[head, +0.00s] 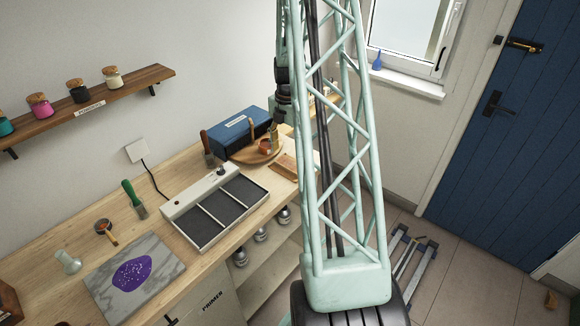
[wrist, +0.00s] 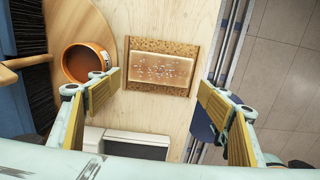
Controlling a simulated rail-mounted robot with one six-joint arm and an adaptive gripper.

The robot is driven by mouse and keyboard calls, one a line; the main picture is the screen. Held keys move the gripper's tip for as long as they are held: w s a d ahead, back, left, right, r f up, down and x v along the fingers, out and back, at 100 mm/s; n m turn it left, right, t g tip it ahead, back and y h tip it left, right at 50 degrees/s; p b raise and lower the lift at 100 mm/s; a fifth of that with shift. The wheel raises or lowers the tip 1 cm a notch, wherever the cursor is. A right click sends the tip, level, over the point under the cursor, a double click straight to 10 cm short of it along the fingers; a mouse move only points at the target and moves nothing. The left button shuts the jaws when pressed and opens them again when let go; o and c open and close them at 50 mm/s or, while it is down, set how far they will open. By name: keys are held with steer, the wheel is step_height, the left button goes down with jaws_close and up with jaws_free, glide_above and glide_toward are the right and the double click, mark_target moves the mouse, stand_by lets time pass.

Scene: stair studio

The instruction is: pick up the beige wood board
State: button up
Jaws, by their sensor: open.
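A beige wood board with a speckled middle and a darker cork-like band along its far and near edges (wrist: 160,68) lies flat on the bench top in the wrist view. In the head view what looks like the same board (head: 285,167) is partly hidden behind my arm. My gripper (wrist: 160,84) is open and empty, one finger to the left and one to the right of the board in the picture. I see no contact between the fingers and the board. In the head view my gripper (head: 274,132) hangs over the back of the bench.
An orange-brown pot (wrist: 84,62) stands on a round wooden tray (wrist: 96,20) just left of the board. A blue box (head: 238,131) stands behind the tray. A compartmented tray (head: 214,207) lies nearer on the bench. The bench edge (wrist: 222,50) runs close right of the board.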

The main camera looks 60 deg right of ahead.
mark_target(288, 165)
steer(key=shift+f, duration=0.15)
steer(key=shift+f, duration=2.45)
steer(key=shift+c, duration=0.4)
steer(key=c, duration=0.5)
steer(key=shift+o, duration=0.2)
steer(key=shift+r, duration=0.15)
steer(key=shift+r, duration=1.55)
steer(key=s+a+r+b, duration=0.1)
steer(key=s+a, duration=0.9)
steer(key=a, duration=0.2)
steer(key=shift+s+r, duration=0.3)
